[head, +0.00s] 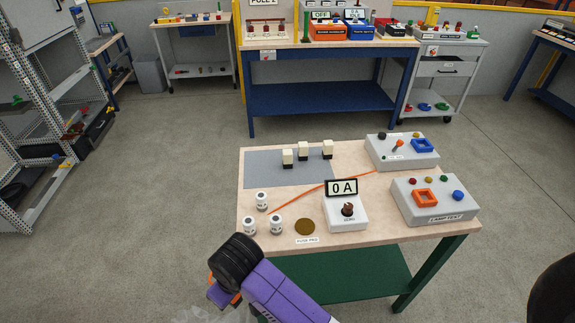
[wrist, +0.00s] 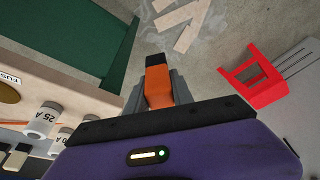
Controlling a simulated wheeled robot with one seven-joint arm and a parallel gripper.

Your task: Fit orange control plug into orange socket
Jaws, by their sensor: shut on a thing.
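The orange control plug (wrist: 158,88) has a black end and sits between the grey fingers of my gripper (wrist: 158,98) in the wrist view. My gripper is shut on it, over the floor beside the table. In the head view my purple wrist is at the bottom, in front of the table's near left corner; the fingers are mostly hidden, with small bits of orange showing. The orange socket (head: 424,198) is a square orange frame on the grey LAMP TEST box (head: 441,213) at the table's right. My gripper is well apart from it.
The table (head: 375,234) also holds a 0 A meter box (head: 345,214), white fuses (head: 262,199), a brown disc (head: 305,227) and a box with a blue socket (head: 422,145). An orange line crosses the tabletop. A red object (wrist: 252,80) is on the floor in the wrist view.

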